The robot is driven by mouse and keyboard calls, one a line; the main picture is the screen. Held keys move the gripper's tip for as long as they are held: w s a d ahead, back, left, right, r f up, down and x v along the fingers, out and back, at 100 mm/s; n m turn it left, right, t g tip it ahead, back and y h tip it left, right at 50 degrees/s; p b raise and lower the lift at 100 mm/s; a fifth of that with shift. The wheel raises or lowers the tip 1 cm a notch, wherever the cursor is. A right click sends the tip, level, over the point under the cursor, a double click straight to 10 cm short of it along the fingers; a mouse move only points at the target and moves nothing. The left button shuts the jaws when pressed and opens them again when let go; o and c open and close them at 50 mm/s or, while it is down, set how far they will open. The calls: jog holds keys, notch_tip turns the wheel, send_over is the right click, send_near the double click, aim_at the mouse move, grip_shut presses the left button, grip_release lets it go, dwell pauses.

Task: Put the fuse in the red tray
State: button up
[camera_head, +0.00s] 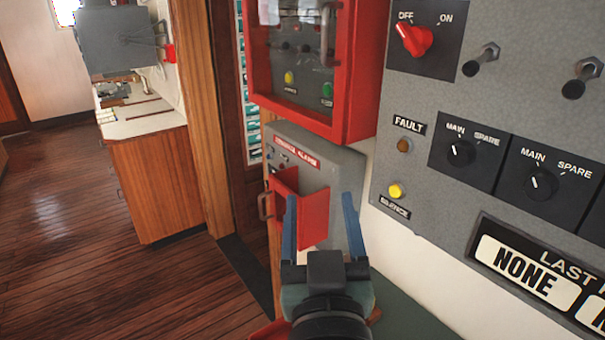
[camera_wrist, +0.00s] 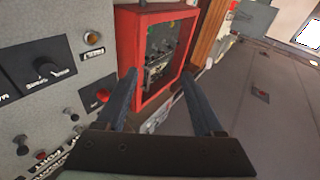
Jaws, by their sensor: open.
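My gripper (camera_head: 320,198) is open, with its two blue fingers apart and nothing seen between them. It also shows open in the wrist view (camera_wrist: 158,76), in front of a red-framed cabinet. In the head view the fingers overlap a red box-like part (camera_head: 312,212) on a grey alarm panel; I cannot tell whether they touch it. A strip of red (camera_head: 268,331) shows at the bottom edge, left of my gripper; I cannot tell whether it is the red tray. I cannot make out the fuse in either view.
The red-framed cabinet (camera_head: 358,90) hangs above the alarm panel (camera_head: 340,165). A grey switch panel (camera_head: 420,75) with knobs fills the right side. A wooden counter (camera_head: 150,185) stands at the left. The wooden floor (camera_head: 80,240) at left is clear.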

jog(key=s+a+r+t, duration=0.1)
jog(key=s+r+t, duration=0.2)
jog(key=r, duration=1)
jog(key=s+a+r+t, duration=0.1)
jog(key=s+r+t, duration=0.3)
jog(key=s+r, duration=0.3)
notch_tip(320, 180, up, 6)
jog(key=shift+s+a+f+m, duration=0.15)
jog(key=shift+s+m, duration=0.05)
jog(key=shift+m, duration=0.2)
